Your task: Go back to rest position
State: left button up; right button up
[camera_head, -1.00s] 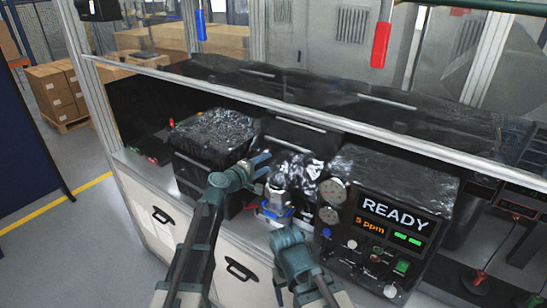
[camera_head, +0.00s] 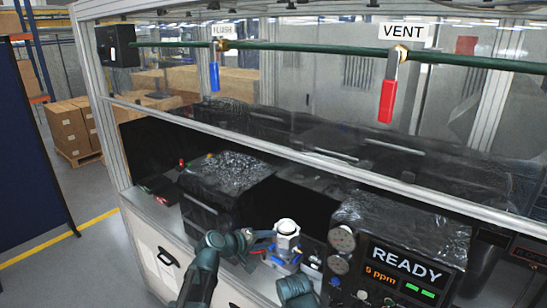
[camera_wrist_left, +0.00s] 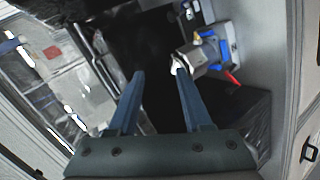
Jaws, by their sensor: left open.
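My left gripper (camera_head: 262,240) is just left of a silver machined housing (camera_head: 287,230) in the head view. In the left wrist view its two fingers (camera_wrist_left: 159,74) are spread, with nothing between them. The housing (camera_wrist_left: 193,57) shows there just beyond the right fingertip; I cannot tell whether they touch. In the head view the housing stands upright on a blue and grey fixture (camera_head: 283,262). Part of my right arm shows at the bottom middle of the head view; its gripper is not visible.
A black panel reading READY (camera_head: 405,268) with gauges stands to the right of the fixture. A black box (camera_head: 212,185) stands to the left. A blue valve handle (camera_head: 214,76) and a red one (camera_head: 388,96) hang above. A frame rail crosses over the bench.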

pick_arm(q)
jog(key=s+a+f+m+g+y+b, duration=0.1)
jog(key=s+a+f+m+g+y, duration=0.25)
jog(key=s+a+f, duration=0.55)
jog(key=s+a+f+m+g+y, duration=0.3)
jog(key=s+a+f+g+y, duration=0.15)
jog(key=s, duration=0.85)
jog(key=s+d+f+m+b, duration=0.1)
jog(key=d+f+b, duration=0.2)
jog(key=f+b, duration=0.3)
jog(key=s+d+f+m+y+b, duration=0.1)
jog(key=s+d+f+b, duration=0.1)
jog(key=d+f+b, duration=0.2)
jog(key=s+d+f+m+g+b, duration=0.1)
jog(key=d+f+b, duration=0.3)
jog(key=f+b, duration=0.5)
jog(key=shift+s+f+m+y+b, duration=0.35)
jog(key=shift+s+b, duration=0.2)
jog(key=shift+b, duration=0.25)
